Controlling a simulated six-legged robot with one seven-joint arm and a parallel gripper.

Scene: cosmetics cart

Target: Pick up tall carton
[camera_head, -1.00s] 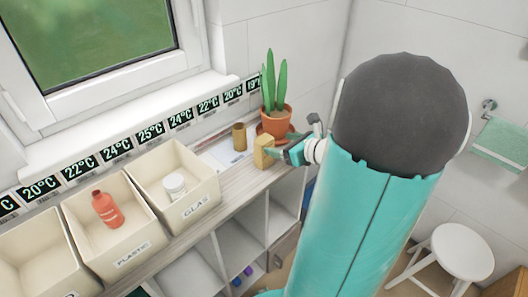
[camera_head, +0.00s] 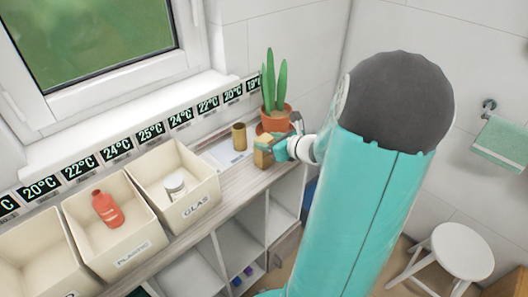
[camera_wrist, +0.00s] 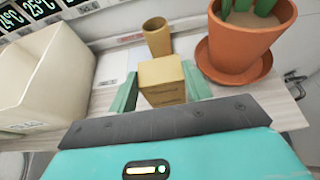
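The tall carton, a tan box (camera_head: 262,153), stands upright on the wooden counter top near the potted plant. In the wrist view the carton (camera_wrist: 162,82) is between the two green fingers of my gripper (camera_wrist: 163,90), with one finger on each side. The fingers are spread; whether either one touches the carton I cannot tell. In the head view my gripper (camera_head: 277,150) reaches the carton from the right and covers part of it.
A brown cup (camera_head: 239,137) stands behind the carton. A terracotta plant pot (camera_wrist: 245,45) on a saucer is close on the right. Open bins stand to the left, the GLAS bin (camera_head: 190,210) nearest. A white stool (camera_head: 461,252) is at lower right.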

